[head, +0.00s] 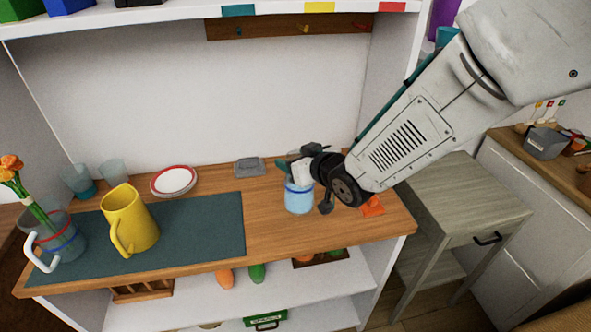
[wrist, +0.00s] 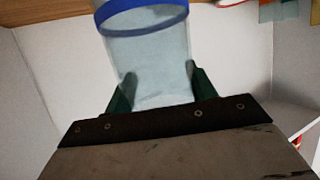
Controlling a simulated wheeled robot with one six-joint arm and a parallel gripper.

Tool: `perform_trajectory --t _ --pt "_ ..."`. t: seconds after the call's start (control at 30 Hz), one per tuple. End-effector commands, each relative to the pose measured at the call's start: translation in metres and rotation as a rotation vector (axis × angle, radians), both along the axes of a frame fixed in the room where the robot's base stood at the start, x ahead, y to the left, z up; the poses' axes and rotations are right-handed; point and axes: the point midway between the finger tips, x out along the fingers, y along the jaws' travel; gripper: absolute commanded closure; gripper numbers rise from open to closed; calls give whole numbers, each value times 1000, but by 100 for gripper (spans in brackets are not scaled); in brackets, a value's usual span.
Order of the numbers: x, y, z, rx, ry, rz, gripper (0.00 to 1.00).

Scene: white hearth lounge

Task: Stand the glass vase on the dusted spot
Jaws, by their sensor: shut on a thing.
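The glass vase, a clear pale-blue cylinder with a blue band (head: 299,200), is at the right part of the wooden counter. My gripper (head: 301,176) is shut on it from above and behind, hiding part of its upper end. In the wrist view the vase (wrist: 150,62) shows between the two dark green fingers (wrist: 158,90), its blue band near the picture's top. It looks about upright; whether its base touches the counter I cannot tell. I cannot make out a dusted spot. An orange cloth-like thing (head: 372,206) lies just right of my gripper.
Plates (head: 173,181), glasses (head: 113,172) and a grey box (head: 249,167) line the back. Bare counter (head: 275,243) lies before the vase.

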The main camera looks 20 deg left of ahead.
Motion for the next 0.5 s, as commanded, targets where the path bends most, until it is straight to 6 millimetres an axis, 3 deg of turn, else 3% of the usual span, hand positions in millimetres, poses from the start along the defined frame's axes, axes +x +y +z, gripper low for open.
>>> perform_trajectory --t 0.27,0.5 --pt "-1 0 -30 -2 3 1 100" --pt "-1 0 -31 1 -1 0 100"
